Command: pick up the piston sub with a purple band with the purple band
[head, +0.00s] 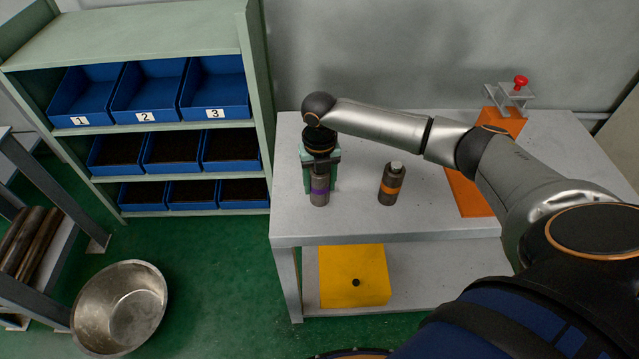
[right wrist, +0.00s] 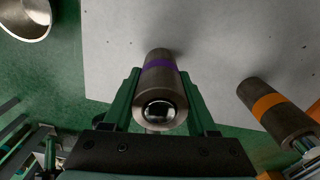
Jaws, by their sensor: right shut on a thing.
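The piston sub with a purple band (head: 320,187) is a dark metal cylinder at the left part of the grey table (head: 420,227). It also shows in the right wrist view (right wrist: 158,85), between green fingers. My right gripper (head: 320,180) is shut on it, with the fingers on either side of the body. The sub looks upright; I cannot tell whether its base touches the table. A similar sub with an orange band (head: 391,184) stands to the right, apart from the gripper. My left gripper is not in view.
A yellow box (head: 354,275) sits on the lower shelf. A metal bowl (head: 119,306) is on the green floor.

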